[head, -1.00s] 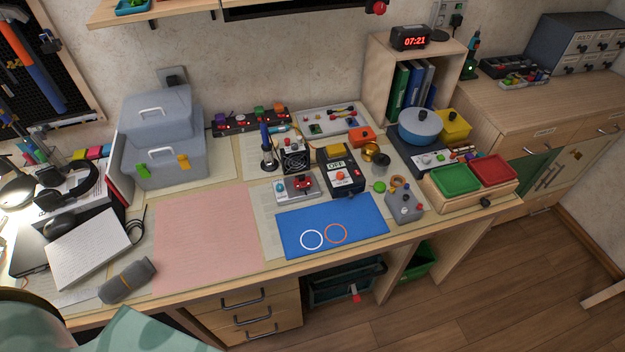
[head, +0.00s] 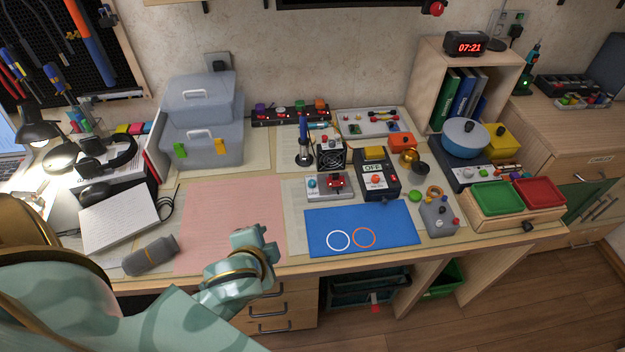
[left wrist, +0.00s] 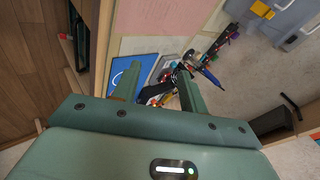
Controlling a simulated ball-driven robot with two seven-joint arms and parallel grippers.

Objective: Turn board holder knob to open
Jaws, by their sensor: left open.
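A small grey holder (head: 318,196) with a red board piece (head: 336,181) and a teal knob (head: 311,183) sits on the desk, behind the blue mat (head: 395,228). I take this as the board holder; its knob's turn position is too small to tell. My left gripper (head: 256,240) is above the front of the pink sheet, left of the mat and apart from the holder. In the left wrist view its two fingers (left wrist: 159,70) are spread with nothing held between them. The holder is not clear in that view. My right gripper is not in view.
A black-and-yellow OFF box (head: 377,183) stands right of the holder, and a small fan (head: 331,153) and soldering iron stand (head: 304,150) behind it. A grey knobbed box (head: 439,218) is right of the mat. The pink sheet (head: 225,215) is mostly clear.

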